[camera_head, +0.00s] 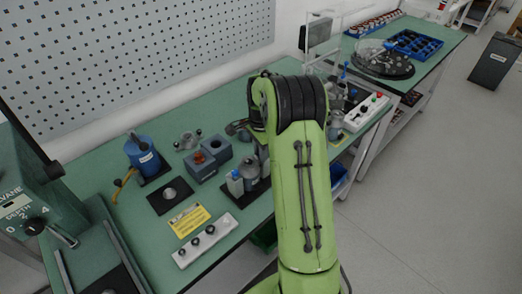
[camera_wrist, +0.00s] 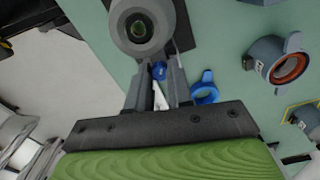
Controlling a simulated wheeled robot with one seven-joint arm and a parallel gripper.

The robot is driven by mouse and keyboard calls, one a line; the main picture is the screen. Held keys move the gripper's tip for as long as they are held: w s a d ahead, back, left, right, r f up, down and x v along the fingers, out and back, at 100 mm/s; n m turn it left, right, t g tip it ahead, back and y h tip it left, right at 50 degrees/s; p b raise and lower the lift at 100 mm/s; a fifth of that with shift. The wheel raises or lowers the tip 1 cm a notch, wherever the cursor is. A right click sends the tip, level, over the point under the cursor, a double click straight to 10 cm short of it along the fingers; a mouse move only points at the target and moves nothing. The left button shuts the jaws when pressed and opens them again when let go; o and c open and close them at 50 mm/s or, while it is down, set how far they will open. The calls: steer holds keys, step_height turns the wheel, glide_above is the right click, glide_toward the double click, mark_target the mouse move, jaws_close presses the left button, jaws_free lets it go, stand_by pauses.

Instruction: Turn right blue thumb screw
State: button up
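My gripper (camera_wrist: 159,72) shows in the wrist view with its two dark fingers a small gap apart. A small blue knob (camera_wrist: 159,70), apparently a thumb screw, sits between the fingertips. I cannot tell whether the fingers press on it. A grey round part with a dark greenish centre (camera_wrist: 142,30) is just beyond the fingertips. In the head view my arm hides the gripper; an upright blue piece (camera_head: 344,70) shows right of the arm, beside a clear-panelled fixture.
A grey fitting with an orange ring (camera_wrist: 290,66) stands to the right in the wrist view. On the green bench (camera_head: 95,165) are a blue cylinder (camera_head: 142,154), a yellow card (camera_head: 190,220) and a white knob panel (camera_head: 205,240). A white control box (camera_head: 366,113) is at the right.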

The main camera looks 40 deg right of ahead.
jaws_close()
steer(key=m, duration=0.4)
steer(key=shift+m, duration=0.3)
steer(key=o, duration=0.8)
jaws_free()
steer(key=shift+c, duration=0.2)
step_height(320, 180, up, 16)
steer(key=p, duration=0.4)
